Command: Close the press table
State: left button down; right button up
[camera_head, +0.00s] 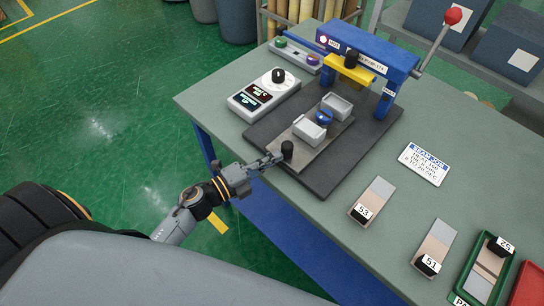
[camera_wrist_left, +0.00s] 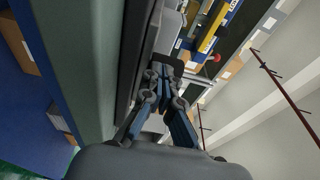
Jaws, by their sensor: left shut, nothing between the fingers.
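The press table is a grey sliding plate (camera_head: 318,155) that sticks out toward the front from under the press. It carries two light grey blocks (camera_head: 309,131) with a round blue piece (camera_head: 324,117) between them. A black knob (camera_head: 287,149) stands at its front end. My left gripper (camera_head: 277,157) is shut and empty, with its tips right beside the knob; I cannot tell whether they touch. In the left wrist view the closed fingers (camera_wrist_left: 163,80) point toward a dark shape that looks like the knob. My right gripper is not in view.
The blue press frame (camera_head: 367,48) with a yellow bar (camera_head: 350,69) and a red-knobbed lever (camera_head: 440,35) stands behind. A control box (camera_head: 264,95) sits left of it. Sample strips (camera_head: 374,200) and a green tray (camera_head: 480,286) lie at the right.

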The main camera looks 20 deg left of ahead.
aim_at(281, 150)
pick_arm(q)
jog(key=x, duration=0.3)
jog(key=shift+w+a, duration=0.1)
jog(key=shift+w, duration=0.8)
jog(key=shift+s, duration=0.15)
